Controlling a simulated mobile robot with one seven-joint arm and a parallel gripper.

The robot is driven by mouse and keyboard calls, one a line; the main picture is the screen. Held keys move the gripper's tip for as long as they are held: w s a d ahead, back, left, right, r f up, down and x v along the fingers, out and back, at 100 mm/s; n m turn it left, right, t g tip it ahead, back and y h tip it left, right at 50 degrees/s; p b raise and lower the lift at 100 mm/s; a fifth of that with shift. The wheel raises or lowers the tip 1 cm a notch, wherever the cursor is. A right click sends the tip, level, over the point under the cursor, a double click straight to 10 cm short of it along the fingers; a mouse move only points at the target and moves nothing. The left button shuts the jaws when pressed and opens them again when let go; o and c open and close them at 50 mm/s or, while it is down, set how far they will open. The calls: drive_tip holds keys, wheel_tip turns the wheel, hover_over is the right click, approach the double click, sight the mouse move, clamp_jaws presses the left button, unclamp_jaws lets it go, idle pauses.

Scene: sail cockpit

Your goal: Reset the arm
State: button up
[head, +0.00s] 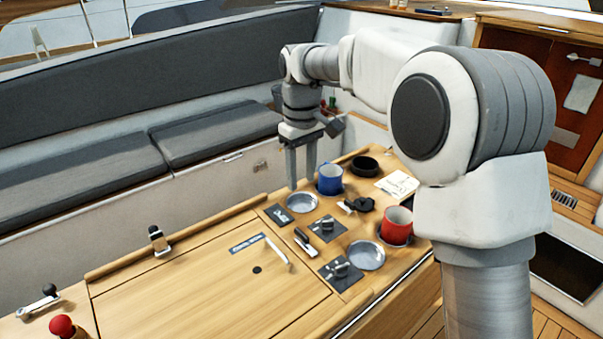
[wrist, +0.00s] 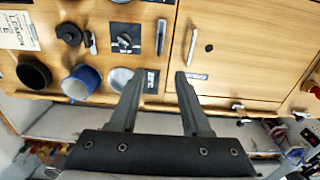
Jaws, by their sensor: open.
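My gripper (head: 301,170) points down over the far edge of the wooden cockpit table, with its two fingers apart and nothing between them. In the wrist view my gripper (wrist: 158,76) shows both dark fingers open over the table edge and the wood lid. My arm reaches from the right of the head view across the table's far end. A blue mug (head: 329,179) stands just right of the fingers. It also shows in the wrist view (wrist: 81,83), left of the fingers. I cannot tell whether the fingers touch the table.
A red mug (head: 396,225), a black cup holder (head: 365,166), two round metal recesses (head: 301,203) (head: 366,255) and black switch panels (head: 328,229) crowd the table's right part. The lidded wooden surface (head: 200,290) is mostly clear. Levers with a red knob (head: 62,326) and black knob (head: 49,290) stand at left. Grey benches (head: 80,190) lie behind.

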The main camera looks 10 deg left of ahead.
drive_tip(key=s+d+r+m+t, duration=0.2)
drive_tip(key=s+d+r, duration=0.35)
drive_tip(key=d, duration=0.25)
drive_tip(key=s+d+f+m+t, duration=0.1)
drive_tip(key=s+d+m, duration=0.3)
drive_tip(key=s+d, duration=0.4)
drive_tip(key=s+d+m+t, duration=0.2)
drive_tip(key=s+d, duration=0.6)
drive_tip(key=s, duration=0.4)
drive_tip(key=shift+s+f+m+t, duration=0.15)
drive_tip(key=shift+f+m+t, duration=0.2)
drive_tip(key=shift+m, duration=0.55)
